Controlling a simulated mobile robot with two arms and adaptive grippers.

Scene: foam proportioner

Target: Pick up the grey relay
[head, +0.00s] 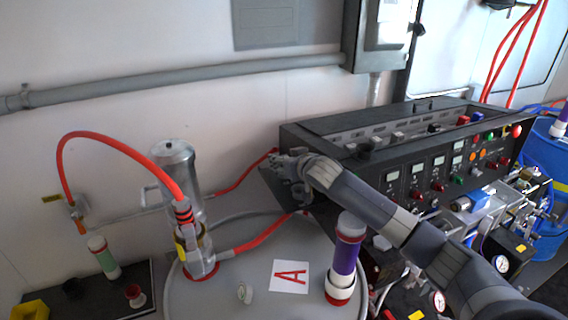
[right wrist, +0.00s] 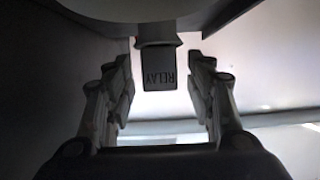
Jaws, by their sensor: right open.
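The grey relay (right wrist: 158,66) is a small dark grey block with the word RELAY upside down on its face. In the right wrist view it hangs at top centre below a pale rounded part. My right gripper (right wrist: 161,80) is open, with one finger on each side of the relay and gaps between. In the head view my right gripper (head: 284,163) is at the left end of the black console (head: 400,168). I cannot make out the relay there. My left gripper is not in view.
A purple cylinder (head: 345,258) with red and white ends stands below my right arm. A metal canister (head: 178,172) with a red hose is on the left. Gauges and valves crowd the console's front.

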